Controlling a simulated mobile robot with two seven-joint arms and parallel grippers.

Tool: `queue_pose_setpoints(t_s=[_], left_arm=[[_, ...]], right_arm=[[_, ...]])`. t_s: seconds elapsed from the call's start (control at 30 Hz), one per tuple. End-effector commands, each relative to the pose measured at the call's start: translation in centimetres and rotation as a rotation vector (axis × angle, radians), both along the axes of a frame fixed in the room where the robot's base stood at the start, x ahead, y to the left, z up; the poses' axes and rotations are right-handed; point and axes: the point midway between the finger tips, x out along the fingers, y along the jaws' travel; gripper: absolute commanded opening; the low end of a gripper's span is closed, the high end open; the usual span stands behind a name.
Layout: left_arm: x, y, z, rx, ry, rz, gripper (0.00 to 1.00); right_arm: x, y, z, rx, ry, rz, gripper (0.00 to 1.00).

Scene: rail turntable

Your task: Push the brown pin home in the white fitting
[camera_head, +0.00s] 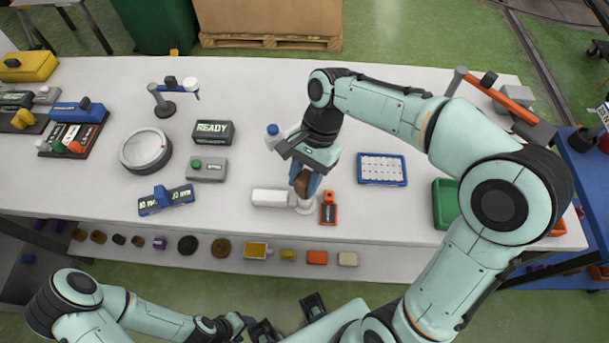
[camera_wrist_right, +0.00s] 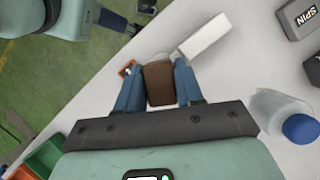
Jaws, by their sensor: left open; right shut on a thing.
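The brown pin (camera_head: 300,183) is between the blue fingertips of my right gripper (camera_head: 305,186), which is shut on it and points down. In the right wrist view the pin (camera_wrist_right: 158,84) fills the space between the fingers of that gripper (camera_wrist_right: 158,95). The white fitting (camera_head: 270,197) lies near the table's front edge, with a round white part at its right end below the pin. It also shows in the right wrist view (camera_wrist_right: 206,37). Whether the pin touches or enters the fitting is hidden by the gripper. My left gripper (camera_head: 288,320) is open and empty, in front of the table.
An orange tag (camera_head: 328,208) lies just right of the fitting. A blue-capped bottle (camera_head: 272,139) stands behind it. A grey box with a green button (camera_head: 207,169) and a READY box (camera_head: 212,132) are left. A blue-rimmed tray (camera_head: 382,183) is right. A shelf with small parts runs below the front edge.

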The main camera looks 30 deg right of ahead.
Motion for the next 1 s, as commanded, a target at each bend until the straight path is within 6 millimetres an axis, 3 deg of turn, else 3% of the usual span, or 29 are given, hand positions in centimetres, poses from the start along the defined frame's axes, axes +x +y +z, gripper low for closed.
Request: queue_pose_setpoints(t_s=[0.87, 0.9, 1.0], left_arm=[[-0.7, 0.0, -1.4, 0.000, 0.008, 0.000, 0.56], [-0.7, 0.0, -1.4, 0.000, 0.008, 0.000, 0.56], [-0.6, 0.0, -1.4, 0.000, 0.007, 0.000, 0.56]], right_arm=[[0.0, 0.0, -2.3, 0.000, 0.001, 0.000, 0.00], [0.0, 0.0, -2.3, 0.000, 0.000, 0.000, 0.40], [0.0, 0.0, -2.2, 0.000, 0.000, 0.000, 0.66]])
